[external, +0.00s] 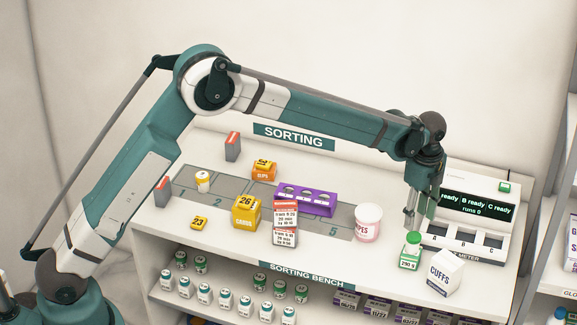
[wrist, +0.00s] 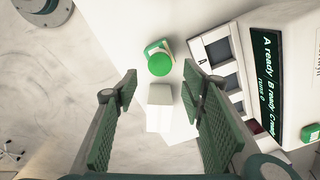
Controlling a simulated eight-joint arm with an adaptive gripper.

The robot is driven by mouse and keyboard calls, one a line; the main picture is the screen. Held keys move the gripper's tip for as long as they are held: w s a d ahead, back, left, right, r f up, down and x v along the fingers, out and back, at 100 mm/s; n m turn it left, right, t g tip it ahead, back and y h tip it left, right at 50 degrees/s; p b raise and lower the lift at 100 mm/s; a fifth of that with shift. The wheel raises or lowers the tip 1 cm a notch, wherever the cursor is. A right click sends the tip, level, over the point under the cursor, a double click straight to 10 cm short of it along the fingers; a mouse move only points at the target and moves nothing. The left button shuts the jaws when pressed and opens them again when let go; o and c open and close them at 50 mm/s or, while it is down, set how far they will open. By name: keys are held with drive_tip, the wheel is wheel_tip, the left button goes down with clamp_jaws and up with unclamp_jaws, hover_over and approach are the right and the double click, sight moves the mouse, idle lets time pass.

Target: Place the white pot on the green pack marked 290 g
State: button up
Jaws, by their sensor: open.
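The green and white pack marked 290 g (external: 409,261) stands near the front right of the bench. A small white pot with a green lid (external: 413,243) sits upright on top of it. In the wrist view the pot's round green lid (wrist: 160,65) covers part of the pack (wrist: 153,47). My gripper (external: 418,219) is open and empty just above the pot. In the wrist view its two fingers (wrist: 161,86) are spread apart, with the lid beyond their tips. The pot's white body is hidden beneath the lid there.
A white CUFFS box (external: 444,273) stands close right of the pack. The meter (external: 468,215) is behind it. A white WIPES tub (external: 368,223) stands to the left, then a purple rack (external: 304,198) and several boxes. The bench's front edge is close.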

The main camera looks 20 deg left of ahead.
drive_tip(key=shift+r, duration=1.9)
